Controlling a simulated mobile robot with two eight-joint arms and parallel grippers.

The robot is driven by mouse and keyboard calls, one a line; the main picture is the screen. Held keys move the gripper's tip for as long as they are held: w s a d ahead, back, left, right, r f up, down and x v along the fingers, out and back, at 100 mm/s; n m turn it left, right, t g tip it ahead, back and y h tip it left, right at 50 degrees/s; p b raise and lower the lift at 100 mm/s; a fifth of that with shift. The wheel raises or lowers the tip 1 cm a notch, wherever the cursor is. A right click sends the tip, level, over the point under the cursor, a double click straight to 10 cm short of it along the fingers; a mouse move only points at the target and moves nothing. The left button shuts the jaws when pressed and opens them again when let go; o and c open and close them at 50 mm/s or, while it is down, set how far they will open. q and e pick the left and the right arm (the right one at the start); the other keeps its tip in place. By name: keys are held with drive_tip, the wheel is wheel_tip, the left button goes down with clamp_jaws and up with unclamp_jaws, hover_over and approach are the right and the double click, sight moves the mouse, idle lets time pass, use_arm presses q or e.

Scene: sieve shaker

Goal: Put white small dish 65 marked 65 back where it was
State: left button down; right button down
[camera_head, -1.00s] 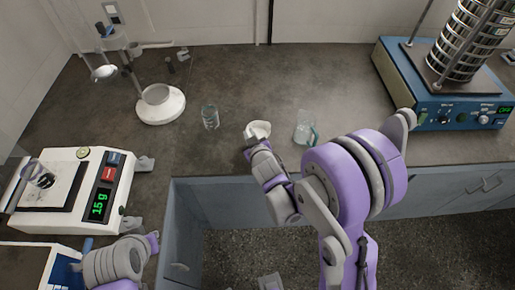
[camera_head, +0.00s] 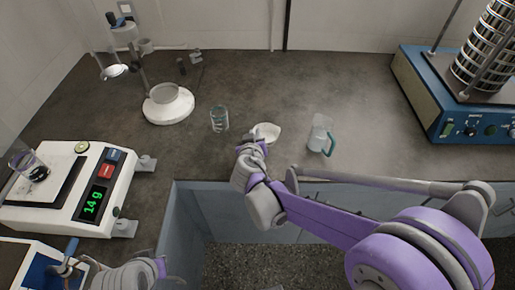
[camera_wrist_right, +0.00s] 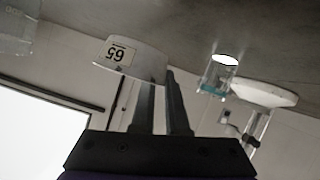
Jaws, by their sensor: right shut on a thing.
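The white small dish (camera_head: 267,132) is between the glass beaker and the handled jug, near the counter's front. The right wrist view shows the dish (camera_wrist_right: 132,60) upside down in the picture, with its 65 label facing the camera. My right gripper (camera_wrist_right: 166,80) is shut on the dish's side. In the head view, my right gripper (camera_head: 251,143) reaches it from the front. I cannot tell whether the dish touches the counter. My left arm shows at the lower left; its fingers are not clear.
A glass beaker (camera_head: 219,119) stands left of the dish and a handled jug (camera_head: 320,134) right of it. A balance (camera_head: 110,170) carrying a glass vessel (camera_head: 28,165) is at the left. A white-based stand (camera_head: 168,105) is behind; the blue sieve shaker (camera_head: 440,100) is at right. The back middle counter is clear.

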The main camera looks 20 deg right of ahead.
wheel_tip(320, 180, down, 6)
drive_tip(key=shift+r+b, duration=0.15)
drive_tip(key=shift+b, duration=0.35)
drive_tip(key=c, duration=0.9)
unclamp_jaws()
